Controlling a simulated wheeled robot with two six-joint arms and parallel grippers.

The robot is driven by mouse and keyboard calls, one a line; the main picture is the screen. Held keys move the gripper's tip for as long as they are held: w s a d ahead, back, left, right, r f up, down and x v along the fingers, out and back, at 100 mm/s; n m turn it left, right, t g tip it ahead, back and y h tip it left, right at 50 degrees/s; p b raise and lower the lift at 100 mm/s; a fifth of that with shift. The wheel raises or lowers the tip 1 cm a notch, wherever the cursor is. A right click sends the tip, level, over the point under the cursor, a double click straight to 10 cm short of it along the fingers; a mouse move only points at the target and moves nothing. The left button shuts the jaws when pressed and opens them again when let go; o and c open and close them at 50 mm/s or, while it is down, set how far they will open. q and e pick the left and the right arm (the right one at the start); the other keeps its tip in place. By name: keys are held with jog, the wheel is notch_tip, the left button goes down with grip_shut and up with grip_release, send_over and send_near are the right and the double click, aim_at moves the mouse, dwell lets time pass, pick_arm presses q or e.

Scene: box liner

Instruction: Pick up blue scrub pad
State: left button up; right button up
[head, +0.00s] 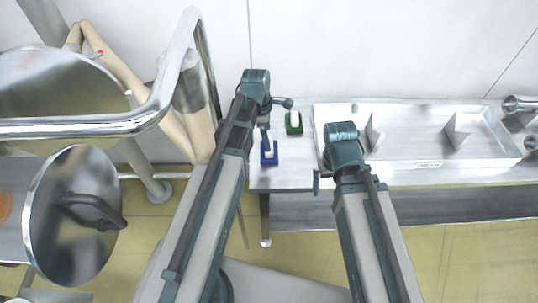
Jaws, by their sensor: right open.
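The blue scrub pad (269,158), with a white patch on top, lies near the left front corner of the steel counter (290,178). My left arm reaches over the counter, and its gripper (265,139) hangs just above and behind the blue pad; I cannot tell whether it touches the pad or how its fingers stand. My right gripper (317,181) is small and partly hidden beside its arm, near the counter's front edge, to the right of the blue pad. It is open and apart from the pad.
A green scrub pad (294,122) with a white top lies behind the blue one. A shallow steel tray (415,115) with upright dividers fills the counter to the right. A curved metal rail (150,112) and round steel lids (75,200) crowd the left side.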

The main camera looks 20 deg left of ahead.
aim_at(271, 157)
pick_arm(q)
jog(key=f+b, duration=0.5)
jog(key=shift+d+f, duration=0.1)
jog(key=shift+d, duration=0.2)
jog(key=c, duration=1.2)
jog(key=shift+c, duration=0.2)
